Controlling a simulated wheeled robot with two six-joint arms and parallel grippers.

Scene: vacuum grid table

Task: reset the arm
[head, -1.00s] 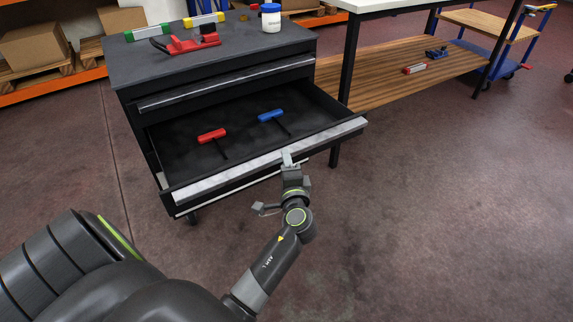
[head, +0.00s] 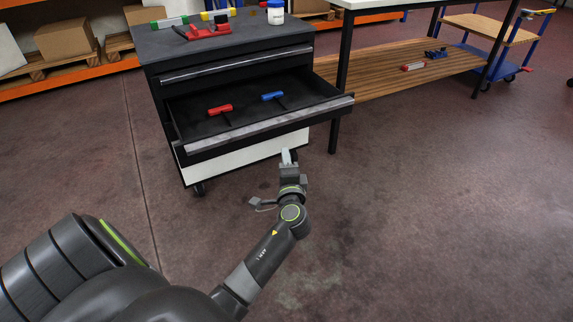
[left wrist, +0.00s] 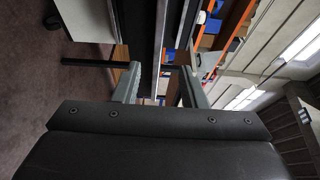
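My left gripper (head: 287,157) is in front of the cabinet, below the pulled-out drawer's front. In the left wrist view its two fingers (left wrist: 160,88) stand apart with nothing held between them. The open drawer (head: 270,127) holds a red-handled T-shaped tool (head: 220,109) and a blue-handled one (head: 272,96). The fingertips look clear of the drawer front in the head view. My right gripper is in neither view.
The dark cabinet top (head: 240,38) carries a white jar (head: 275,13), a red tool (head: 203,31) and level-like bars. A workbench with a wooden lower shelf (head: 400,75) stands to the right. The floor (head: 440,210) at the right is clear.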

